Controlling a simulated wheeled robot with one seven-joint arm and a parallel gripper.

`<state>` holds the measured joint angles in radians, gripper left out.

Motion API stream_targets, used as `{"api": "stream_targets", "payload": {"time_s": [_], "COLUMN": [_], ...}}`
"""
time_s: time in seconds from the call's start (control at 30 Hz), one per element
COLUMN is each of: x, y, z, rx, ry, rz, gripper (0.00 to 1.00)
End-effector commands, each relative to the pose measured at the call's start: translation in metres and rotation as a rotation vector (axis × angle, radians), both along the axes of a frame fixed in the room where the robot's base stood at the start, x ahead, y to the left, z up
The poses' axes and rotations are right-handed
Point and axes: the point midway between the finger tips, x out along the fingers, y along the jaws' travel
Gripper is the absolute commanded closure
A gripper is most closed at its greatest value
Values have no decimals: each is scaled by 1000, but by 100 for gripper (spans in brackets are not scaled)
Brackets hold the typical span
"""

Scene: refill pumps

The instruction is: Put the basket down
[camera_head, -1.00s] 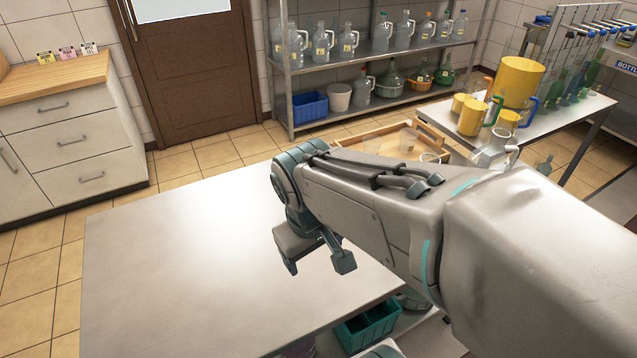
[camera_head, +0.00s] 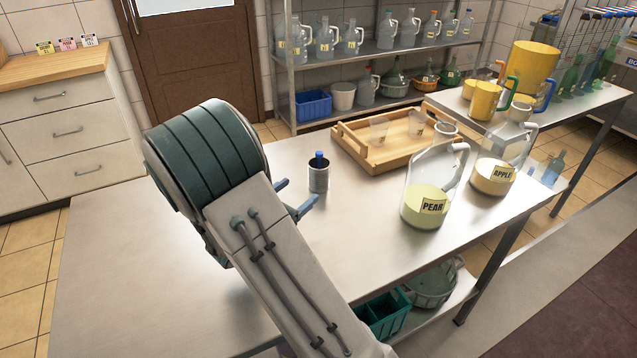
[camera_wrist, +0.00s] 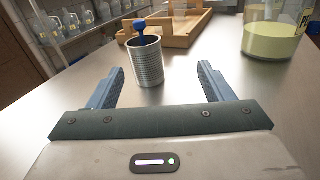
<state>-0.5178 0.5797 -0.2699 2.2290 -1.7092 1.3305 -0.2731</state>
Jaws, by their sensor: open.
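My gripper (camera_head: 297,196) is open and empty just above the steel table (camera_head: 120,290). A ribbed metal can (camera_head: 318,178) with a blue-topped item in it stands upright on the table just beyond my fingertips. In the wrist view the can (camera_wrist: 145,62) shows ahead of the open fingers and not gripped. No basket is in my gripper. A round basket-like container (camera_head: 436,286) sits on the shelf under the table, beside a teal bin (camera_head: 385,316). A small orange basket (camera_head: 426,83) stands on the back rack.
A glass jug labelled PEAR (camera_head: 424,205) and one labelled APPLE (camera_head: 494,176) stand at the table's right. A wooden tray (camera_head: 372,157) with clear cups lies at the far edge. The table's left part is bare.

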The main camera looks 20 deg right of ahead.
Motion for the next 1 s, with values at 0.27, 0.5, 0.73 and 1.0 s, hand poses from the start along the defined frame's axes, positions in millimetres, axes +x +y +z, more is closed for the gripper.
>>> {"api": "stream_targets", "payload": {"time_s": [0.27, 0.5, 0.73, 1.0], "x": [24, 49, 59, 84], "y": [-11, -50, -65, -93], "z": [-8, -8, -7, -4], "rx": [-58, -56, -55, -56], "ry": [24, 24, 24, 24], "rz": [57, 57, 59, 57], "gripper": [26, 26, 26, 26]}}
